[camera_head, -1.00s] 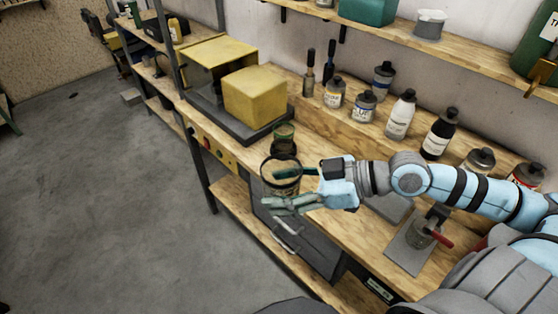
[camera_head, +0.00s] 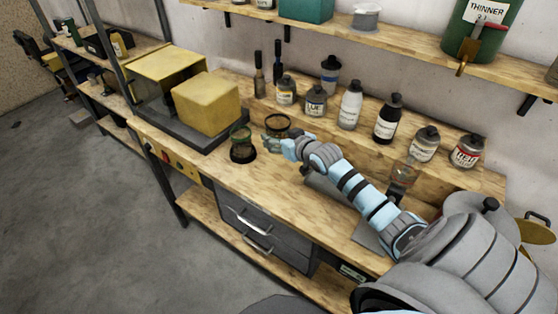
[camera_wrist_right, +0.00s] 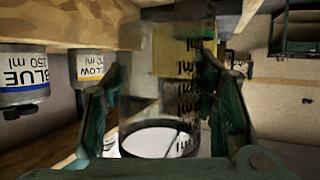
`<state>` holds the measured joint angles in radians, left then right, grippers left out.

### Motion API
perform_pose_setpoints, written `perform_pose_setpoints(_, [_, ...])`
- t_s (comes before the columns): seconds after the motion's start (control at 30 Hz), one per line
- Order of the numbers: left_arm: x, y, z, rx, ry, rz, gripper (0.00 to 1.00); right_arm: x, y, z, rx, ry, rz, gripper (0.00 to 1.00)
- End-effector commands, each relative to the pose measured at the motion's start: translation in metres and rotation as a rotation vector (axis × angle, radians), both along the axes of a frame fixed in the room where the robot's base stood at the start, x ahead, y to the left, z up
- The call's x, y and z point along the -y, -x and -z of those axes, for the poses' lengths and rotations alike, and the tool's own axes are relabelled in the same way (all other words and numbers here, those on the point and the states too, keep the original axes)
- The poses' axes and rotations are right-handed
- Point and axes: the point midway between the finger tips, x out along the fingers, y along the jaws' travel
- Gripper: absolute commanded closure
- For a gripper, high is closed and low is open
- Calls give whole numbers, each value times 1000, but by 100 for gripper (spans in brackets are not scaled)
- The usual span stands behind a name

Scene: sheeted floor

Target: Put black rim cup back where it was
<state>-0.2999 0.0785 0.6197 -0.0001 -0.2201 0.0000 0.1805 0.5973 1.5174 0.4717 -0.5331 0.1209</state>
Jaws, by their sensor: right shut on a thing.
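The black rim cup (camera_head: 277,124) is a clear cup with a dark rim, near the raised back ledge in the head view. My right gripper (camera_head: 273,142) is shut on it. I cannot tell whether the cup touches the bench. In the right wrist view the see-through cup (camera_wrist_right: 143,105) fills the space between the fingers of my right gripper (camera_wrist_right: 165,100), with its black-edged round end low in the picture. My left gripper is out of view.
A yellow block (camera_head: 207,103) on a dark plate stands left on the wooden bench (camera_head: 229,180). Several bottles, including a white one (camera_head: 350,106) and a black one (camera_head: 387,120), line the ledge behind. Bench room is free in front of the green glass.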

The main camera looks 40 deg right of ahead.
Motion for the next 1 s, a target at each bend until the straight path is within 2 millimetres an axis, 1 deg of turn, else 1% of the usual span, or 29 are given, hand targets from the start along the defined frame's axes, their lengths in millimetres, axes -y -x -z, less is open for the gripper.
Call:
perform_pose_setpoints(0.03, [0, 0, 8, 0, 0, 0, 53, 0, 0, 24, -4, -5, 1, 86])
perform_pose_setpoints(0.07, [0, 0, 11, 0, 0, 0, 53, 0, 0, 35, -4, -4, 2, 86])
perform_pose_setpoints(0.1, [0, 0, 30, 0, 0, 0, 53, 0, 0, 51, 3, 2, -1, 86])
perform_pose_setpoints(0.13, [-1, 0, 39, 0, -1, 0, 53, 0, 0, 60, 3, 3, -1, 86])
perform_pose_setpoints(0.2, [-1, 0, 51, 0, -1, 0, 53, 0, 0, 72, 2, 2, -1, 86])
perform_pose_setpoints(0.27, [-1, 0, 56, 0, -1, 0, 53, 0, 0, 76, 2, 2, -1, 86])
perform_pose_setpoints(0.37, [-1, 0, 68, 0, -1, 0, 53, 0, 0, 88, 3, 2, -1, 86])
perform_pose_setpoints(0.5, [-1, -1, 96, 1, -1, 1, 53, 1, 0, 116, 2, 2, -1, 86])
perform_pose_setpoints(0.57, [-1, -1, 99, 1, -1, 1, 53, 0, 0, 119, 2, 2, -2, 86])
perform_pose_setpoints(0.73, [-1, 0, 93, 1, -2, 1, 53, 0, 0, 113, 1, 2, -2, 86])
perform_pose_setpoints(0.87, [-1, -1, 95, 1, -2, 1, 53, 0, 0, 116, 1, 2, -2, 86])
perform_pose_setpoints(0.9, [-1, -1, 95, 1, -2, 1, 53, 0, 0, 116, 2, 2, -2, 44])
perform_pose_setpoints(0.97, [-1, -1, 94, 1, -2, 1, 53, 0, 0, 115, 2, 2, -2, 34])
perform_pose_setpoints(1.0, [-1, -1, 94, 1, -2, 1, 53, 0, 0, 115, 2, 2, -2, 28])
